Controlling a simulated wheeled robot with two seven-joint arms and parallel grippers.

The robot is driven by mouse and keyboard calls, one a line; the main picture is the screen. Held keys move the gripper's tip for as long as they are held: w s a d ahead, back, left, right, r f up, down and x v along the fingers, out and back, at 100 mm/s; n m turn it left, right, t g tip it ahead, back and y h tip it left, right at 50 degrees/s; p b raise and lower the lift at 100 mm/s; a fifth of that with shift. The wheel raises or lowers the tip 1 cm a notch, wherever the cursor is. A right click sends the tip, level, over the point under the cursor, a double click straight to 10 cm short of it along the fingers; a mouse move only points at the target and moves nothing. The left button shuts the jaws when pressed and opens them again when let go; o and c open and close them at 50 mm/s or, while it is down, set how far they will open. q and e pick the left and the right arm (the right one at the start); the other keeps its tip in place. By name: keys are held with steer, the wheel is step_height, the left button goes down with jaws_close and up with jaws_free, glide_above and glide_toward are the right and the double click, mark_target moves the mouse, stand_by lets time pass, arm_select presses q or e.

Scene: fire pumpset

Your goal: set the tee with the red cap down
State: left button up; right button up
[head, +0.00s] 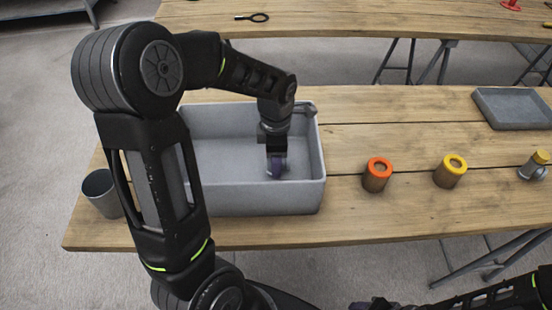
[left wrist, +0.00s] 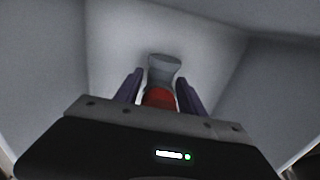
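My left gripper (head: 277,165) points down inside the grey bin (head: 255,200), near its right part. In the left wrist view the tee's red cap (left wrist: 160,98) sits between the purple fingers of my left gripper (left wrist: 161,80), which look closed on it. The grey end of the tee (left wrist: 164,68) shows beyond the cap against the bin's floor. In the head view most of the tee is hidden by the gripper, and I cannot tell whether it touches the floor. My right gripper (head: 375,305) is at the bottom edge, only partly seen.
A grey cup (head: 101,193) stands left of the bin. To the right stand an orange-ringed cylinder (head: 377,175), a yellow-ringed cylinder (head: 450,171) and a yellow-capped fitting (head: 535,165). A grey tray (head: 513,108) lies at the back right. The bin's walls surround my left gripper.

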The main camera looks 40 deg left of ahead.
arm_select(q)
steer(key=shift+o, duration=1)
steer(key=shift+r, duration=0.15)
step_height(320, 180, up, 12)
steer(key=shift+r+b, duration=0.1)
steer(key=shift+b, duration=0.2)
